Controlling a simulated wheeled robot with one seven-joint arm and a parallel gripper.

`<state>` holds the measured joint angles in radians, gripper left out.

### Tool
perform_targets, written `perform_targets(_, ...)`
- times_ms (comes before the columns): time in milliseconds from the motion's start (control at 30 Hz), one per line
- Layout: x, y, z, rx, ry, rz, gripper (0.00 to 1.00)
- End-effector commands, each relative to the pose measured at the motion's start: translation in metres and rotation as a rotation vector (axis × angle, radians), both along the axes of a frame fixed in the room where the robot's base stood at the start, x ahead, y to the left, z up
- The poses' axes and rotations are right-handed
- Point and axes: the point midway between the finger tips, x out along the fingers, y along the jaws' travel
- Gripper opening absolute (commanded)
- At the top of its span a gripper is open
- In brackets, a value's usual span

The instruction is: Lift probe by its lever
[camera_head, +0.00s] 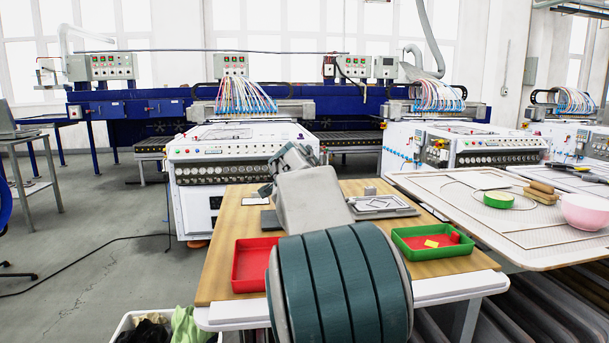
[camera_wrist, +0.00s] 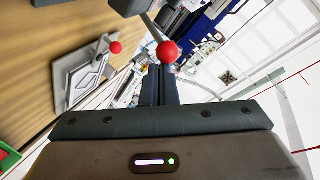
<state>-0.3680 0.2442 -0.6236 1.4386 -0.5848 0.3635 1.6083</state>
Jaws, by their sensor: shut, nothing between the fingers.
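In the wrist view a red ball knob (camera_wrist: 168,52) sits on the end of a thin grey rod, the lever, which runs up to a dark grey body (camera_wrist: 128,5) cut off by the top edge. I take that body to be the probe. My gripper (camera_wrist: 160,71) is shut and empty, its dark fingertips just below the knob in the picture; I cannot tell whether they touch it. A second red ball knob (camera_wrist: 116,47) stands farther off, by a grey fixture plate (camera_wrist: 86,78). In the head view my arm hides the knobs and most of the gripper.
The wooden table (camera_head: 228,225) carries a red tray (camera_head: 250,280) at left and a green tray (camera_head: 410,251) with a red block and a yellow piece. The fixture plate (camera_head: 405,213) lies behind my arm. A white worktop (camera_head: 560,250) stands at right.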

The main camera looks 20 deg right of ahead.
Motion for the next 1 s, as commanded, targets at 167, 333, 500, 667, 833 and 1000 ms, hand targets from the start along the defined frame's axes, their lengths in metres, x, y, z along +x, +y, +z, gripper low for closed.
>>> perform_targets(167, -0.0007, -0.0005, -0.0019, 0.000, 0.001, -0.001, 0.00)
perform_targets(333, -0.0014, -0.0014, -0.0022, -0.001, 0.001, -0.003, 0.00)
perform_targets(500, -0.0024, -0.0024, -0.0030, 0.000, 0.000, -0.004, 0.00)
perform_targets(667, -0.0033, -0.0035, -0.0041, 0.001, 0.001, -0.006, 0.00)
perform_targets(833, -0.0043, -0.0048, -0.0052, 0.000, 0.001, -0.008, 0.00)
perform_targets(1000, -0.0056, -0.0060, -0.0061, 0.000, 0.001, -0.011, 0.00)
